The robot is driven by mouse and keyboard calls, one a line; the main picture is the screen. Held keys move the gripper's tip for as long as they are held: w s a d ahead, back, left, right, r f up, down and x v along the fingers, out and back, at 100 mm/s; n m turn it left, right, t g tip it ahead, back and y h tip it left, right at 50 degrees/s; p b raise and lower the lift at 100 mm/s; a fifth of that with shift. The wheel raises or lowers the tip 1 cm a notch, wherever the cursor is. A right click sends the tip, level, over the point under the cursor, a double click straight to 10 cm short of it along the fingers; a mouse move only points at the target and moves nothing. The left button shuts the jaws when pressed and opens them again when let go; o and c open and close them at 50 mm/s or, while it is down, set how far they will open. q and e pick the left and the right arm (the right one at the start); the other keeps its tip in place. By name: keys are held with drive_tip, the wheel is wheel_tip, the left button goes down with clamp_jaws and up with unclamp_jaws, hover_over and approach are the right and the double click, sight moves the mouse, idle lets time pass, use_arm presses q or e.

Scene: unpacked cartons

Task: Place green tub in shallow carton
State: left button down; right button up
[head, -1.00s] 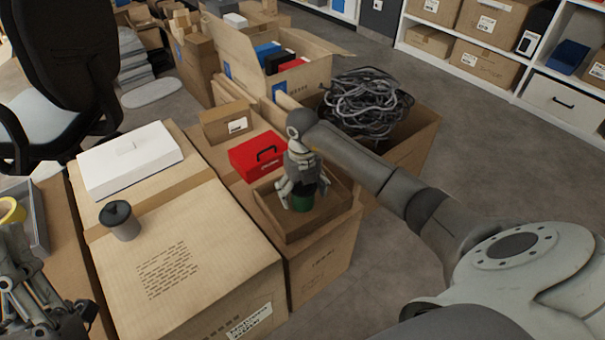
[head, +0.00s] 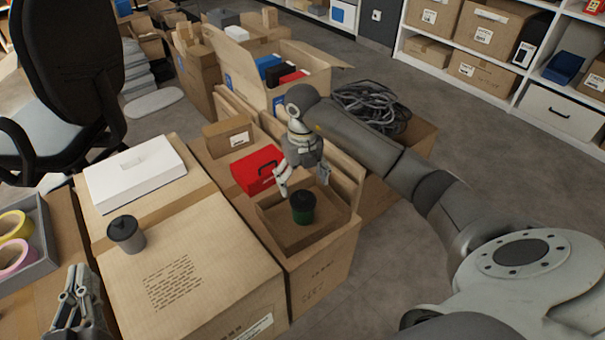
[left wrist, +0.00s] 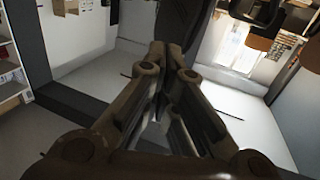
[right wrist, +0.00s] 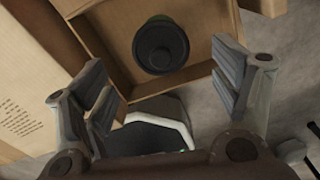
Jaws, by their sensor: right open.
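The green tub (head: 303,209) with a black lid stands upright inside the shallow carton (head: 342,222), which rests on a larger carton. In the right wrist view the tub's dark round lid (right wrist: 160,46) shows inside the carton's walls (right wrist: 213,75). My right gripper (head: 304,188) is open and empty, above and behind the tub and apart from it; its two fingers (right wrist: 166,92) show well spread in the right wrist view. My left gripper (head: 78,285) is at the lower left of the head view, away from the tub. Its fingers (left wrist: 168,100) look close together, with nothing seen between them.
A red box (head: 257,168) sits just left of the shallow carton. A grey tub (head: 126,234) and a white box (head: 135,172) stand on the large carton at left. A grey tray (head: 42,240) holds tape rolls. A carton of cables (head: 372,105) stands behind my right arm.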

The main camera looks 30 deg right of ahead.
drive_tip(key=shift+a+r, duration=0.15)
drive_tip(key=shift+r, duration=0.25)
drive_tip(key=s+a+r+n+t+y, duration=0.1)
drive_tip(key=s+a+r+n+y, duration=0.15)
drive_tip(key=a+y, duration=0.7)
drive_tip(key=s+a+r+n+y, duration=0.1)
drive_tip(key=s+a+y, duration=0.2)
drive_tip(key=a, duration=1.4)
drive_tip(key=s+a+r+m+t+y, duration=0.1)
drive_tip(key=a+r+m+t+y, duration=0.1)
drive_tip(key=r+m+t+y, duration=0.45)
drive_tip(key=s+a+r+m+t+y, duration=0.1)
drive_tip(key=s+a+r+m+t, duration=0.15)
drive_tip(key=r, duration=0.75)
drive_tip(key=w+d+r+m+t+h, duration=0.1)
drive_tip(key=w+d+m+t+h, duration=0.2)
drive_tip(key=d+m+t+h, duration=0.65)
drive_tip(key=s+d+f+m+g+h, duration=0.3)
drive_tip(key=f+m+h, duration=0.3)
drive_tip(key=f+m, duration=0.4)
drive_tip(key=m, duration=0.6)
drive_tip(key=shift+s+d+f+h, duration=0.2)
drive_tip(key=shift+f+h, duration=0.15)
drive_tip(key=shift+f, duration=0.05)
